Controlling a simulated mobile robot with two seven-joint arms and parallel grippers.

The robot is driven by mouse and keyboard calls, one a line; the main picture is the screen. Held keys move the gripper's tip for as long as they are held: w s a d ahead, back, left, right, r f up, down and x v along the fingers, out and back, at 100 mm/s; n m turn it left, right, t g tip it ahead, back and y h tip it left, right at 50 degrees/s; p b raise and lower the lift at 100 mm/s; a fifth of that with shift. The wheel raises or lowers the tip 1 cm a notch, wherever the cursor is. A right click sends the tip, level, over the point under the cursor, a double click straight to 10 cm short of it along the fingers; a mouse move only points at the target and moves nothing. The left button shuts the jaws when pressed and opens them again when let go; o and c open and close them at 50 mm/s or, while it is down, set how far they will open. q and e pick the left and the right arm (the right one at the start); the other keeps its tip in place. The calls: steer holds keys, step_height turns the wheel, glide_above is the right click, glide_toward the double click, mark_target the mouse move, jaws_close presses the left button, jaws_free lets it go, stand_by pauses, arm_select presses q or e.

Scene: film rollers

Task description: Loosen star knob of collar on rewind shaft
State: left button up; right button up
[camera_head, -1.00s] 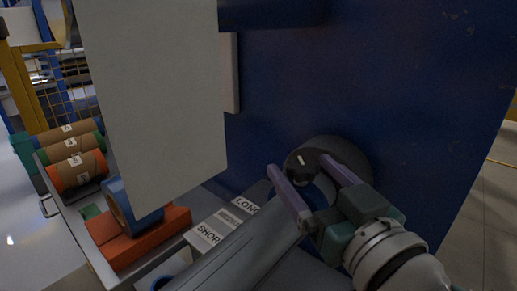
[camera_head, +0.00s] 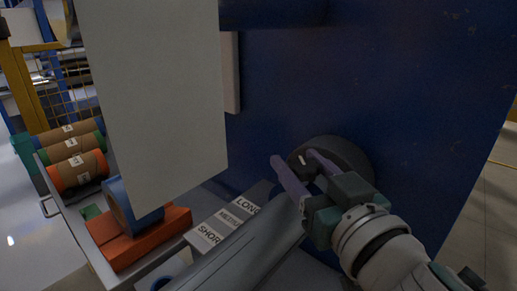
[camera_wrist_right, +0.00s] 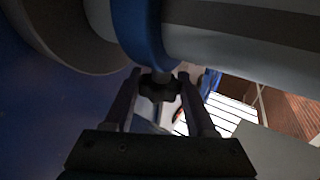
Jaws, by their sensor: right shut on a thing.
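The black star knob (camera_wrist_right: 160,87) shows in the right wrist view, just below the blue collar (camera_wrist_right: 138,32) around the pale rewind shaft (camera_wrist_right: 240,42). My right gripper (camera_wrist_right: 159,76) has one finger on each side of the knob and is shut on it. In the head view my right gripper (camera_head: 293,158) reaches in from the lower right, in front of a dark round flange (camera_head: 348,155) on the blue machine wall. There the knob is hidden by the fingers. My left gripper is not in view.
The blue wall (camera_head: 420,80) stands close behind my right gripper. A large pale panel (camera_head: 155,90) hangs at the left. Below it is a metal tray (camera_head: 83,243) with several rolls and orange blocks (camera_head: 150,240). A label plate (camera_head: 222,229) reads LONG, MEDIUM, SHORT.

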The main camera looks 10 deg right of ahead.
steer(key=c, duration=0.4)
steer(key=shift+d+r+n+y+p, duration=0.1)
steer(key=shift+r+n+y+p, duration=0.05)
steer(key=shift+n+y+p, duration=1.05)
jaws_close()
steer(key=shift+n+g+y, duration=0.5)
steer(key=shift+g+y, duration=0.1)
steer(key=shift+y, duration=0.6)
steer(key=shift+n+g+y, duration=0.4)
steer(key=shift+y, duration=0.3)
steer(key=n+g+y, duration=0.1)
steer(key=n+y+b, duration=0.1)
steer(key=y, duration=0.1)
steer(key=shift+f+g, duration=0.3)
steer(key=shift+g, duration=0.1)
steer(key=shift+c, duration=0.2)
jaws_free()
steer(key=shift+n+g+y+b, duration=1.05)
steer(key=shift+n+g+y, duration=0.15)
steer(key=shift+s+a+r+n+g+y+b, duration=0.1)
steer(key=shift+a+r+n+g+y+b, duration=0.1)
steer(key=shift+n+g+y+b, duration=0.15)
